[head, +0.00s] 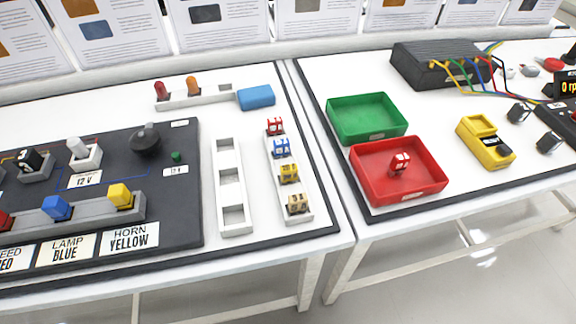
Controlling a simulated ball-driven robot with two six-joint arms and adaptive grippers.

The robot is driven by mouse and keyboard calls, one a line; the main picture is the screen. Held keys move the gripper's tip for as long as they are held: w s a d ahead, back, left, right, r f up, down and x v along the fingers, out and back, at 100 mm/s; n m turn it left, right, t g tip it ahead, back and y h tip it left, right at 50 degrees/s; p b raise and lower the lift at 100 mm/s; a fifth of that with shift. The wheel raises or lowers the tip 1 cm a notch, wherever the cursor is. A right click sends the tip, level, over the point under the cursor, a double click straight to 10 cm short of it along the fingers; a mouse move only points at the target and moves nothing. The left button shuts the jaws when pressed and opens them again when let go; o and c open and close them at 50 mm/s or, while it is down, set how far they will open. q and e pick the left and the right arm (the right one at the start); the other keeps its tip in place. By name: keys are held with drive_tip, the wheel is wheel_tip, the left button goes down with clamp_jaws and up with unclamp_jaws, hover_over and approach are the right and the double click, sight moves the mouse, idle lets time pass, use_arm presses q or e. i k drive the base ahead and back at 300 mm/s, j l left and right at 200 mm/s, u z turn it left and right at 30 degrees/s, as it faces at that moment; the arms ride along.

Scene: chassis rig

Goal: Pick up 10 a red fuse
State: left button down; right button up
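A red fuse (275,126) marked 10 sits in the top slot of a white fuse holder strip, above blue, yellow and tan fuses. Another red fuse (399,163) stands inside the red tray (375,197) on the right table. The number on that one is too small to read surely. Neither of my grippers shows in the head view.
An empty white slotted strip (230,186) lies left of the fuse strip. A black panel (190,225) with switches and a knob is further left. A green tray (366,116), yellow meter (485,140) and black wired box (440,66) are on the right table. A gap separates the tables.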

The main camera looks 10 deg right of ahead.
sight(275, 125)
drive_tip(key=k+l+u, duration=0.25)
drive_tip(key=l+u, duration=0.2)
drive_tip(key=l, duration=0.15)
drive_tip(key=k+l+u, duration=0.3)
drive_tip(key=l+u, duration=0.15)
drive_tip(key=k+l+u, duration=0.5)
drive_tip(key=i, duration=0.1)
